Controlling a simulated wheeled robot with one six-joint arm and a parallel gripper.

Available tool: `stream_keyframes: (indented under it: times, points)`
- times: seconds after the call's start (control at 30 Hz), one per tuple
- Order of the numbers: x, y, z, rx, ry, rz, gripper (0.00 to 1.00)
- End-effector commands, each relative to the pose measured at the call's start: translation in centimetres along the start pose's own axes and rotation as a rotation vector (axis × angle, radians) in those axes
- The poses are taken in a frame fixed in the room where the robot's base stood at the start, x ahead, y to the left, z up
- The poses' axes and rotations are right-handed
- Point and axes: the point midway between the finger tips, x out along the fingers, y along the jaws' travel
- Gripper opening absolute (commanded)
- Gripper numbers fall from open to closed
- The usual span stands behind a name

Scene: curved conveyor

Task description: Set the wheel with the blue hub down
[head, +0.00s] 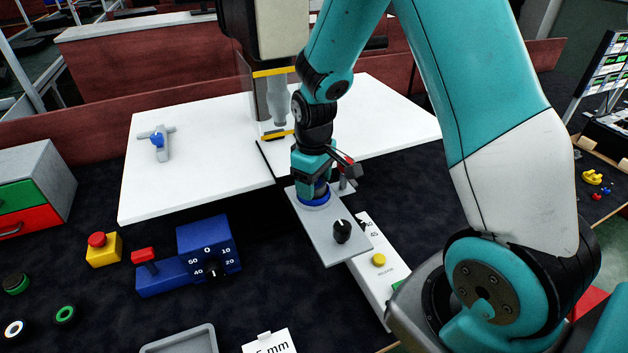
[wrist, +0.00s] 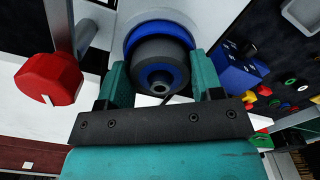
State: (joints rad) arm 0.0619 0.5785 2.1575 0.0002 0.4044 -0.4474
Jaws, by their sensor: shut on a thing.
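The wheel with the blue hub (wrist: 161,52) is dark grey and sits between the two teal fingers of my gripper (wrist: 160,82) in the wrist view. My gripper is shut on it. Beyond the wheel, a blue ring (wrist: 133,32) lies on a pale plate. In the head view my gripper (head: 314,188) points down over the blue ring (head: 315,201) on the grey plate (head: 322,250). The wheel is mostly hidden there by my gripper. I cannot tell whether the wheel touches the plate.
A black knob (head: 342,232) stands on the plate's near part. A red knob (wrist: 48,85) is close beside my gripper. A press-like machine (head: 275,95) stands behind, by white boards (head: 195,185). A blue dial box (head: 208,246) and loose wheels (head: 65,314) lie left.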

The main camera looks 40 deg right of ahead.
Motion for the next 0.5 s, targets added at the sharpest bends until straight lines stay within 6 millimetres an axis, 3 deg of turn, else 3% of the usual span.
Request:
stream_keyframes:
  times: [0.27,0.3,0.37,0.5]
  points:
    - [1.3,-0.1,0.1,0.000,-0.005,-0.002,0.36]
    - [1.3,-0.1,0.2,0.000,-0.006,-0.003,0.62]
    - [1.3,-0.1,0.2,0.000,-0.007,-0.004,0.76]
    - [1.3,-0.2,0.3,0.000,-0.009,-0.004,0.79]
